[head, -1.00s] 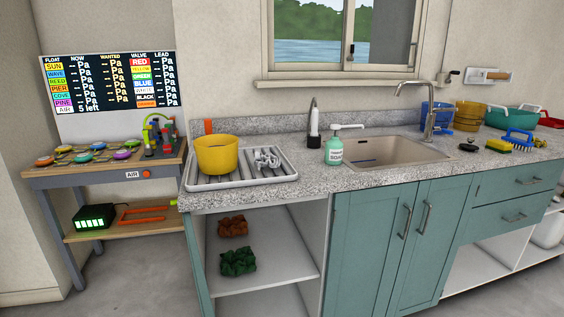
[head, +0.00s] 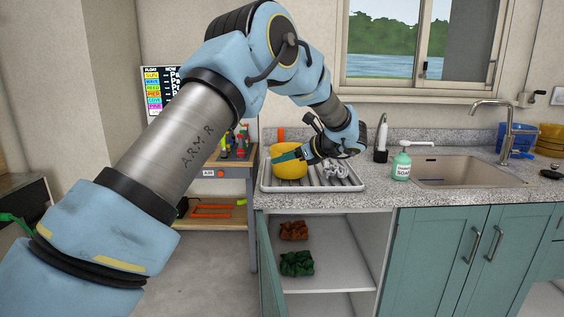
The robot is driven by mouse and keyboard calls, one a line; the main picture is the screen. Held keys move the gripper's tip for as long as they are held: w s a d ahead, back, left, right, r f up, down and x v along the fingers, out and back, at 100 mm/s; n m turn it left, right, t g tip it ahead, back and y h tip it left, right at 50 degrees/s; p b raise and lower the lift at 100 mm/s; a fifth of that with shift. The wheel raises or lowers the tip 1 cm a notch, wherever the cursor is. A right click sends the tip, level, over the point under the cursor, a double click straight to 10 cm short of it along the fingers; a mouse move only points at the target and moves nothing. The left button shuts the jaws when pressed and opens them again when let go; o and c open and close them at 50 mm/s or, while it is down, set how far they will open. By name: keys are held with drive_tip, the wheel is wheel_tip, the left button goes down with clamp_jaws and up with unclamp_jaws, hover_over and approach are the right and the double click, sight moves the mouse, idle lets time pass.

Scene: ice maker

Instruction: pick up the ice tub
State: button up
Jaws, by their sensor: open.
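A yellow tub (head: 289,169) stands upright on the grey ribbed drying tray (head: 345,186) at the left end of the counter. It is the only tub near my gripper; no label on it can be read, so I cannot tell for sure that it is the ice tub. My wrist hides part of the tray and wall behind.
Further right are a soap bottle (head: 401,163), the sink (head: 470,172) and a tap (head: 507,130). The open shelf below holds a brown bundle (head: 294,230) and a green bundle (head: 297,263).

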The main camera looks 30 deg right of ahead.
drive_tip(key=m+t, duration=0.1)
drive_tip(key=t, duration=0.1)
approach(273, 154)
drive_tip(key=shift+m, duration=0.3)
drive_tip(key=shift+d+p+x, duration=0.15)
drive_tip(key=shift+p+x, duration=0.95)
drive_tip(key=shift+x, duration=1)
drive_tip(key=shift+d+p+x, duration=0.1)
drive_tip(key=shift+p+x, duration=0.95)
drive_tip(key=shift+x, duration=1.05)
drive_tip(key=shift+w+r, duration=0.1)
drive_tip(key=shift+c, duration=0.2)
clamp_jaws()
